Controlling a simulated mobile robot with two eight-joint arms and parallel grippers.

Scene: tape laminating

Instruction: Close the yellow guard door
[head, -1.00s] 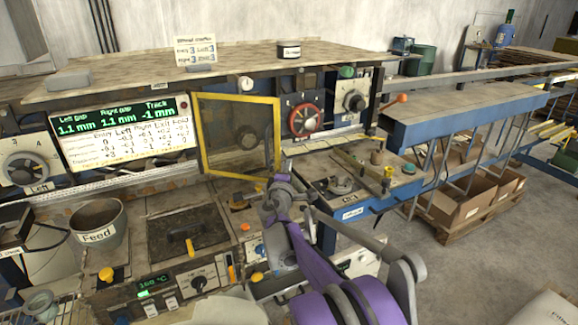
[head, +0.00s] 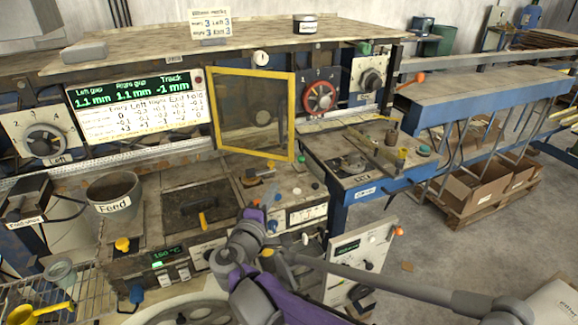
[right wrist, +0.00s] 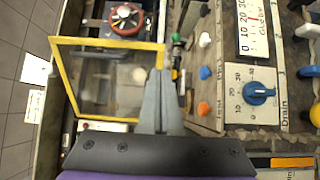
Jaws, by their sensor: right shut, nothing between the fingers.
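The yellow guard door (head: 252,112), a yellow frame with a see-through panel, stands upright between the readout screen and the red handwheel in the head view. It looks roughly in line with the machine front; I cannot tell whether a gap is left behind it. In the right wrist view the door (right wrist: 108,82) lies left of the fingers. My right gripper (head: 255,210) is below the door's lower edge in the head view, partly hidden by my wrist. Its fingers (right wrist: 158,74) are shut and empty, overlapping one door edge in the wrist view; contact cannot be told. My left gripper is not in view.
The red handwheel (head: 319,98) is right of the door, the readout screen (head: 135,103) left. Below are the Feed pot (head: 113,195), a dark hatch with a yellow handle (head: 202,221) and a knob panel (head: 305,215). A blue-edged side table (head: 365,190) stands to the right.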

